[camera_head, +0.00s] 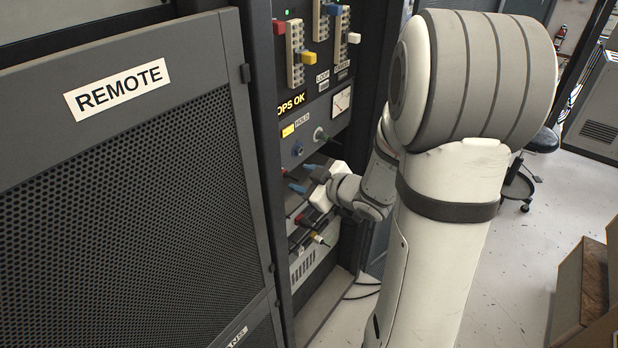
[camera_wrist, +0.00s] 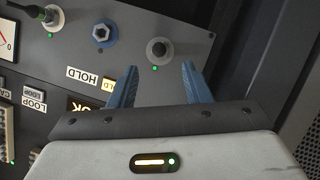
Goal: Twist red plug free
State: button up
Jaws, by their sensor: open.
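A red block (camera_head: 278,27) is at the top left of the upper panel. In the wrist view, my gripper (camera_wrist: 158,82) has its two blue fingers spread apart with nothing between the tips. Just beyond them is a round grey connector (camera_wrist: 158,48) with a dark centre, apart from both fingers. No red plug is clear in the wrist view. A small reddish spot shows by the fingers in the head view, too small to identify.
A blue hex-shaped fitting (camera_wrist: 100,33) and a cabled grey connector (camera_wrist: 50,12) share the panel. The mesh door marked REMOTE (camera_head: 150,150) stands at left, close to the gripper's side. Cardboard boxes (camera_head: 580,280) and a stool (camera_head: 530,165) are at right.

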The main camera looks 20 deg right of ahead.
aim_at(286, 176)
jog(key=x, duration=0.5)
jog(key=shift+w+a+f, duration=0.15)
jog(key=shift+w, duration=0.25)
grip_shut()
jog(key=shift+s+a+f+n+t+h+b, duration=0.1)
jog(key=shift+n+t+h+b, duration=0.4)
jog(key=shift+b, duration=1.6)
jog(key=shift+s+a+f+n+t+h+b, duration=0.1)
jog(key=shift+n+t+b, duration=0.4)
jog(key=shift+b, duration=1.55)
jog(key=shift+f+n+t+h+b, duration=0.2)
jog(key=shift+n+b, duration=0.55)
jog(key=shift+b, duration=1.7)
jog(key=shift+r+n+t+h+b, duration=0.1)
jog(key=shift+n+t+b, duration=0.45)
jog(key=shift+b, duration=1.9)
